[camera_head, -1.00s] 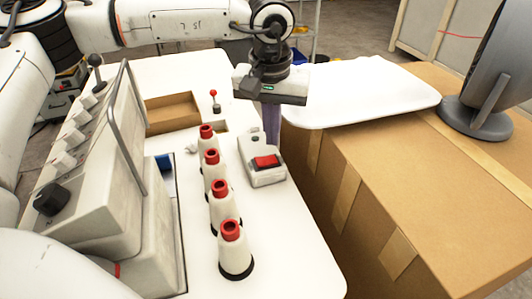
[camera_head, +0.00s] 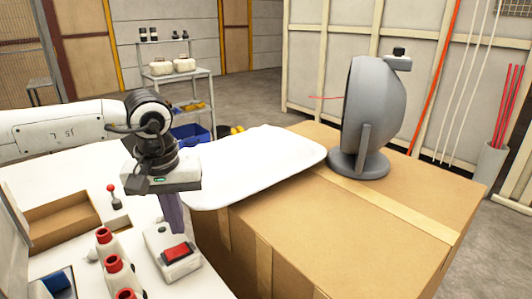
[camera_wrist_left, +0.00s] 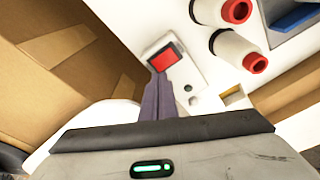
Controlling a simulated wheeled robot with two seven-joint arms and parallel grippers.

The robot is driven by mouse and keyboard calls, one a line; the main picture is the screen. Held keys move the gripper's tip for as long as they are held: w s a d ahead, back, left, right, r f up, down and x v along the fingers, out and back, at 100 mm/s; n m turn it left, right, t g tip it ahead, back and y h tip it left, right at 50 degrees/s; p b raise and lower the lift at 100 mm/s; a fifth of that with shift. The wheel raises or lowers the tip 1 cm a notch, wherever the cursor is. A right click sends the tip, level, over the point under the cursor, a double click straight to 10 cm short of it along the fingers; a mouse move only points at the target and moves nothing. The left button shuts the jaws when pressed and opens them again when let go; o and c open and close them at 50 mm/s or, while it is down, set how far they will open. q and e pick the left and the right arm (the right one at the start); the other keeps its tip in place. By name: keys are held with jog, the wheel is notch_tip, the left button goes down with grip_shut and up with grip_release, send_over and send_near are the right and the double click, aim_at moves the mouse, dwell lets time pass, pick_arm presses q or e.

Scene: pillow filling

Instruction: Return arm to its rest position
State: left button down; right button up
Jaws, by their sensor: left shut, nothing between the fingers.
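My left arm reaches in from the left in the head view. My left gripper (camera_head: 176,230) points down with its purple-grey fingers together and nothing between them. The fingertips are behind and just above the small white box with a red switch (camera_head: 178,253); whether they touch it I cannot tell. In the left wrist view the shut fingers (camera_wrist_left: 158,82) point toward the red switch (camera_wrist_left: 164,58). My right gripper is not in view. A white pillow (camera_head: 250,165) lies flat on the cardboard box (camera_head: 350,235), to the right of the gripper.
Several white cones with red tops (camera_head: 113,265) stand left of the switch box. A brown tray (camera_head: 62,222) and a small red-knobbed lever (camera_head: 113,194) are on the white table. A grey round fan-like device (camera_head: 377,115) stands on the cardboard. The cardboard's front is clear.

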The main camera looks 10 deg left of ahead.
aim_at(182, 247)
pick_arm(q)
notch_tip(182, 247, down, 4)
jog(key=b, duration=0.2)
jog(key=shift+f+b, duration=0.25)
jog(key=shift+b, duration=0.05)
jog(key=shift+r, duration=0.1)
